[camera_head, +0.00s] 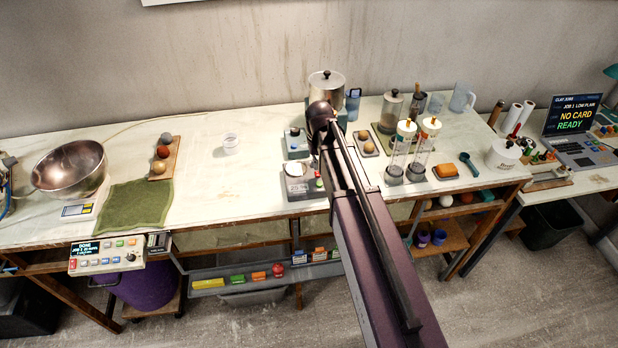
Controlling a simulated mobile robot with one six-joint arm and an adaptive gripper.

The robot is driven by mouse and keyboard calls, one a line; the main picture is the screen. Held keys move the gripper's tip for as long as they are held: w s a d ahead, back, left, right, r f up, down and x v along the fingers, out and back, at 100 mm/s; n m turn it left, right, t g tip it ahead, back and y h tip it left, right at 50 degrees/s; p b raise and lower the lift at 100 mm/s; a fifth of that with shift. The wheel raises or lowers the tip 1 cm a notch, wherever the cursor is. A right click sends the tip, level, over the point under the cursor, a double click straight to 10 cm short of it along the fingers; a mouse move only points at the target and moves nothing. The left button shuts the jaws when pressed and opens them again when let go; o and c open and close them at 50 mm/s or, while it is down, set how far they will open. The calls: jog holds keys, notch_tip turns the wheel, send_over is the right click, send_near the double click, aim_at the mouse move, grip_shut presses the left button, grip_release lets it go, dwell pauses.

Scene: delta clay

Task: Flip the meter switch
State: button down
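A small grey box (303,192) with a round pale face and small green and red parts stands near the table's front edge, left of my arm. It may be the meter; no switch can be made out on it. A smaller teal-grey box (297,152) with a dark knob stands just behind it. My arm reaches in from the lower right and ends in a dark rounded joint above these boxes. My gripper (314,155) seems to hang below that joint, close to both boxes. Its fingers are too small and hidden to read, and contact cannot be told.
A metal canister (326,86) stands behind the arm's end. Glass cylinders with yellow-topped white caps (407,129) stand to the right. A metal bowl (70,168), green cloth (137,205) and board of balls (164,158) lie left. The table between cloth and boxes is mostly clear.

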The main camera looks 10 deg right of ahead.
aim_at(318, 175)
jog(key=shift+f+b, duration=1.55)
jog(key=shift+b, duration=0.05)
dwell(1.6)
jog(key=shift+r, duration=0.1)
jog(key=shift+r+p, duration=3.45)
jog(key=shift+p, duration=0.1)
jog(key=s+d, duration=0.1)
jog(key=s, duration=1.5)
jog(key=shift+d, duration=0.2)
